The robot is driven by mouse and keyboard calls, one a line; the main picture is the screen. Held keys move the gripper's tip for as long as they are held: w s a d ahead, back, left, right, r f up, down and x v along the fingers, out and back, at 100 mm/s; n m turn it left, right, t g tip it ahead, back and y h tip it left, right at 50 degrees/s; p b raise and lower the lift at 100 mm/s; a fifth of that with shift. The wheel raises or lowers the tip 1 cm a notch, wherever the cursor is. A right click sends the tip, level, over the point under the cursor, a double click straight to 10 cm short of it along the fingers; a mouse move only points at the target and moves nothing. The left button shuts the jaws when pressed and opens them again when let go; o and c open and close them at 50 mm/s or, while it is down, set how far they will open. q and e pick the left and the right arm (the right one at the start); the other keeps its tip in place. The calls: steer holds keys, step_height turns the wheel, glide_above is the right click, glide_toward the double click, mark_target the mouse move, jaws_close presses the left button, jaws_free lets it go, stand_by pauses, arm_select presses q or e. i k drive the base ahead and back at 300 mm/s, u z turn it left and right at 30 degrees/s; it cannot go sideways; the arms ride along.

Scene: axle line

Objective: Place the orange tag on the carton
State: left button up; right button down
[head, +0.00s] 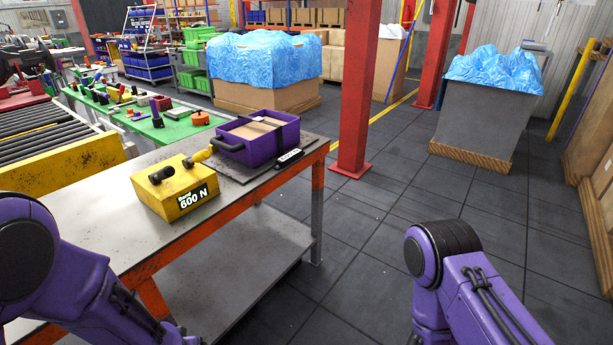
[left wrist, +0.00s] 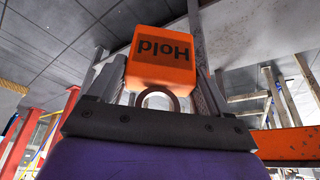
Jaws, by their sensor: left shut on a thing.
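The orange tag (left wrist: 163,68) is a block with the word "Hold" upside down in the left wrist view and a metal ring at its lower end. My left gripper (left wrist: 158,84) is shut on the tag, between its two fingers. In the head view only my left arm shows at the lower left; its gripper and the tag are out of that picture. A tan carton (head: 252,131) appears to sit inside a purple tote (head: 232,148) on the workbench, with a dark strap across it. My right arm shows at the lower right; its gripper is out of view.
A yellow box (head: 172,193) marked "600 N" stands on the grey workbench (head: 97,212), left of the tote. A small black label (head: 289,157) lies by the tote. A red post (head: 357,100) rises behind the bench. Open floor lies to the right.

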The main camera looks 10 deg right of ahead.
mark_target(247, 134)
steer(key=z, duration=1.35)
steer(key=i, duration=2.35)
steer(key=u, duration=0.7)
